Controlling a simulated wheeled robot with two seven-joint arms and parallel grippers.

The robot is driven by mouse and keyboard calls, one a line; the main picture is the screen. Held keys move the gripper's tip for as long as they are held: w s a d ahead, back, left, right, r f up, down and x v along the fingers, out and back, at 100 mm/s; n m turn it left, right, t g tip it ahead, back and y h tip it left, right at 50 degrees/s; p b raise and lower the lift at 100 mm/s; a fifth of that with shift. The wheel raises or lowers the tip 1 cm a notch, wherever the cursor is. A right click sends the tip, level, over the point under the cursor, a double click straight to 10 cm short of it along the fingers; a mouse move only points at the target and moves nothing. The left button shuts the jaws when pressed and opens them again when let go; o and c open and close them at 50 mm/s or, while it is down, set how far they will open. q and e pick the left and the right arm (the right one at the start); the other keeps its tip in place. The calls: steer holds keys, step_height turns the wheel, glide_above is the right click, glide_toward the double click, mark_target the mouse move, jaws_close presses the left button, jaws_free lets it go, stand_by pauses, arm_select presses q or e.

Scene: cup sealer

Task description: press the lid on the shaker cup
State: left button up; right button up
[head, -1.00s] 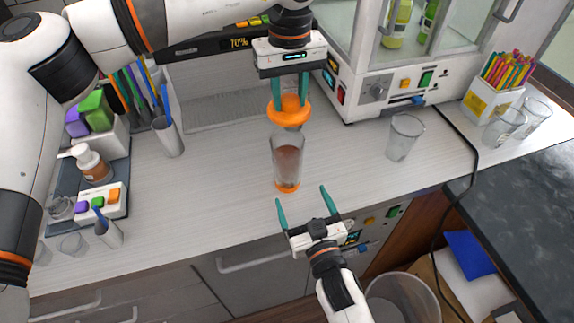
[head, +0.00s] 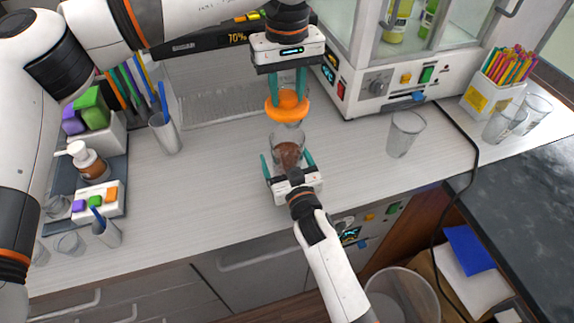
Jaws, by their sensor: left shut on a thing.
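The clear shaker cup (head: 289,150) stands upright on the counter with brown liquid in it. Its lower part and orange base are hidden by my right gripper. The orange lid (head: 288,110) is held by my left gripper (head: 288,92), shut on its top. The lid is over the cup's mouth; whether it touches the rim I cannot tell. My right gripper (head: 287,160) comes from the front edge, its teal fingers open on either side of the cup.
An empty clear glass (head: 404,133) stands to the right. A white machine (head: 400,82) is behind it. The counter between the pen cup and shaker is clear.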

mark_target(287, 111)
arm_select(q)
steer(key=shift+s+r, duration=0.1)
arm_select(e)
steer(key=shift+c, duration=0.4)
steer(key=c, duration=1.4)
arm_select(q)
steer(key=shift+f, duration=2.5)
steer(key=shift+f, duration=0.1)
steer(key=shift+f, duration=0.8)
steer(key=shift+f, duration=0.65)
steer(key=o, duration=1)
steer(key=shift+o, duration=0.2)
